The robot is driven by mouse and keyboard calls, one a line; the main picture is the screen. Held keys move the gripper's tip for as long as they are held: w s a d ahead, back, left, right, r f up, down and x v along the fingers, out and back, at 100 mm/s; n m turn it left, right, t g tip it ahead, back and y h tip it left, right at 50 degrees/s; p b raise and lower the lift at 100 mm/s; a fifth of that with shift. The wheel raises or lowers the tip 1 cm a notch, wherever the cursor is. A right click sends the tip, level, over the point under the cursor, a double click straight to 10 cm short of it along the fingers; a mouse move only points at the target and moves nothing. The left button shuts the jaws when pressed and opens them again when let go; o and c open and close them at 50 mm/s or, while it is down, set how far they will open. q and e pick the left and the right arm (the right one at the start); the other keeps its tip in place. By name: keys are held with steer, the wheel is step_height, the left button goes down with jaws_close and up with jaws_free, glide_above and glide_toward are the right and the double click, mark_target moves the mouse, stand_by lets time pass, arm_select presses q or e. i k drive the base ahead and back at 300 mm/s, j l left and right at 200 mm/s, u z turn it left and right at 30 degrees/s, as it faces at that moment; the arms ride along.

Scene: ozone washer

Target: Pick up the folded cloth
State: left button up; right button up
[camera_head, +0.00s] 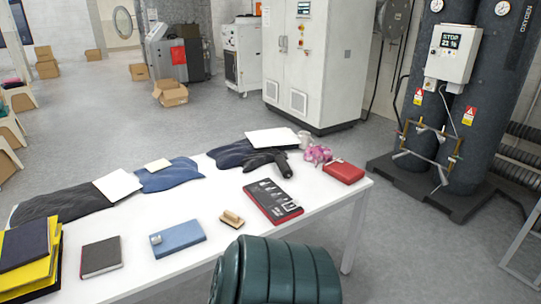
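Neither gripper is in view. Several flat, folded-looking items lie on the white table (140,218), and I cannot tell for sure which is the folded cloth. A blue one (178,239) lies near the front edge with a small pale piece on it. A dark grey one with a red edge (101,257) lies to its left. A stack with a yellow layer (42,272) and a dark top (24,244) is at the far left. A red one (343,171) lies at the right end.
Dark garments (62,202), blue denim (170,176) and white sheets (117,185) line the table's back edge. A brush (232,218), a black-and-red flat item (273,201) and a pink bundle (318,154) lie rightward. A dark green ribbed object (275,272) blocks the front edge.

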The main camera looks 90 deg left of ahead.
mark_target(167, 242)
steer(key=u, duration=3.55)
